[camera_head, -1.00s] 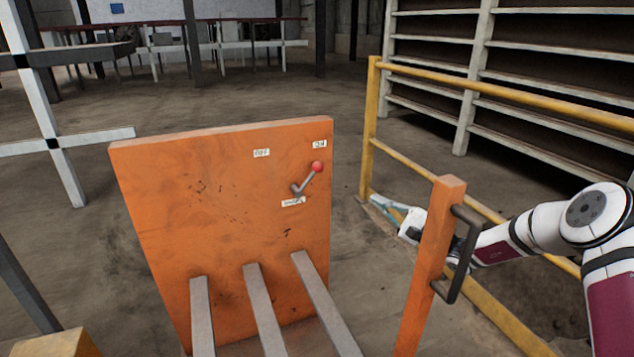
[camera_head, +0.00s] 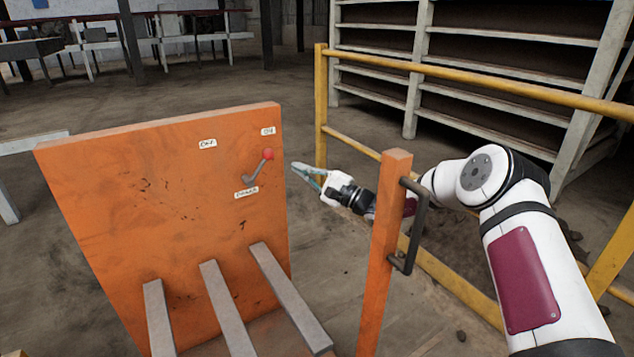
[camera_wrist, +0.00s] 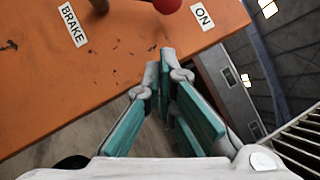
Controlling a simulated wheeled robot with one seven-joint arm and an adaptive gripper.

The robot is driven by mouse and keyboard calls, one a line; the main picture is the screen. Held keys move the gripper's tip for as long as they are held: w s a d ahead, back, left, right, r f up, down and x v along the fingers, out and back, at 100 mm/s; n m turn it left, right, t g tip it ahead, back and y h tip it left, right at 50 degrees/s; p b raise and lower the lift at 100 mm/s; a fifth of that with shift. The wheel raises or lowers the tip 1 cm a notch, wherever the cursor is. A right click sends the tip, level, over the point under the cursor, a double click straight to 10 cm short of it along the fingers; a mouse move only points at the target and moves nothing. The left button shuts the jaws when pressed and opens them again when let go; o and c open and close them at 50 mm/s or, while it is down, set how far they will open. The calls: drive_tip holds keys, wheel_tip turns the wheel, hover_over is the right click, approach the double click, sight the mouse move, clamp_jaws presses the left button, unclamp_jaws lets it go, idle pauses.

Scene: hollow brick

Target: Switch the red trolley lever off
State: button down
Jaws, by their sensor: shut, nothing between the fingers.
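The red-knobbed lever (camera_head: 259,165) is on the orange trolley panel (camera_head: 165,215) and tilts up to the right, its knob near the ON label (camera_head: 268,131). The OFF label (camera_head: 207,144) is to its left, and a further label, BRAKE (camera_head: 246,192), sits below the lever. My gripper (camera_head: 294,167) is shut and empty, just right of the panel's right edge, apart from the lever in the head view. In the wrist view, the shut fingertips (camera_wrist: 160,55) point toward the panel, with the red knob (camera_wrist: 167,4) cut off at the top edge.
An orange post (camera_head: 383,250) with a dark handle (camera_head: 415,225) stands in front of my arm. A yellow railing (camera_head: 480,85) runs behind it, with shelves beyond. Grey bars (camera_head: 228,310) extend forward from the panel. Open floor lies behind the panel.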

drive_tip(key=shift+s+a+r, duration=0.2)
drive_tip(key=shift+a+r, duration=0.15)
drive_tip(key=shift+a, duration=0.3)
drive_tip(key=shift+s+a+r, duration=0.15)
drive_tip(key=shift+a+r, duration=0.2)
drive_tip(key=shift+a, duration=0.25)
drive_tip(key=shift+s+a+r, duration=0.2)
drive_tip(key=shift+a+r, duration=0.15)
drive_tip(key=shift+a, duration=0.3)
drive_tip(key=shift+r, duration=0.1)
drive_tip(key=shift+s+a+r+n, duration=0.1)
drive_tip(key=shift+r+n, duration=0.1)
drive_tip(key=shift+n, duration=0.2)
